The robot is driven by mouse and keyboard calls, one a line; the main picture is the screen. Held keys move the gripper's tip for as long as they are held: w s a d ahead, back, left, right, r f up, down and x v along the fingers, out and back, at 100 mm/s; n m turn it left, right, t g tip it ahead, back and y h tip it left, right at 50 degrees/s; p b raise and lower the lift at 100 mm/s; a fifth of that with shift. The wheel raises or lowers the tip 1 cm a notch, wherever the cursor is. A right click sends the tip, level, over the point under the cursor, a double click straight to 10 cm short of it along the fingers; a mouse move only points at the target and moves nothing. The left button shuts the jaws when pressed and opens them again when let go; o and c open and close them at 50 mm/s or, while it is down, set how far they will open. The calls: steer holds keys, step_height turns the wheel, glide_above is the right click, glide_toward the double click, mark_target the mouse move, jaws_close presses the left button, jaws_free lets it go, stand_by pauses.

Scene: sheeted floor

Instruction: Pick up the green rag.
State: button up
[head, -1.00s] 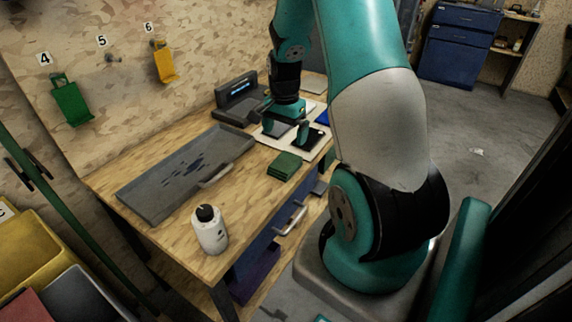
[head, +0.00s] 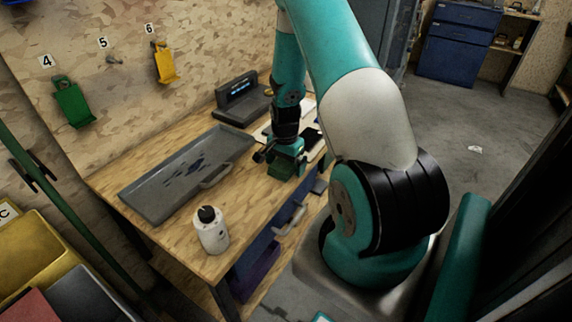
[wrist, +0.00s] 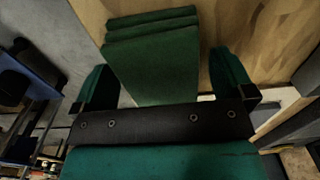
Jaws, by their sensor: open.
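The green rag (wrist: 153,60) lies folded in layers on the wooden bench near its front edge. In the wrist view it fills the space between the two fingers of my gripper (wrist: 165,82) and extends past them. The fingers are spread, one on each side of it, with gaps showing; I cannot tell how high they are above the bench. In the head view my gripper (head: 283,157) is over the rag and hides most of it.
A grey tray (head: 140,190) with dark marks and a white bottle (head: 211,232) with a black cap stand left on the bench (head: 190,240). A grey device (head: 240,103) is behind. Green (head: 73,104) and yellow (head: 165,64) holders hang on the wall.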

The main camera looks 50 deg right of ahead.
mark_target(285, 162)
steer(key=shift+c, duration=0.2)
steer(key=c, duration=0.9)
steer(key=shift+c, duration=0.2)
step_height(285, 162, up, 20)
steer(key=b, duration=0.1)
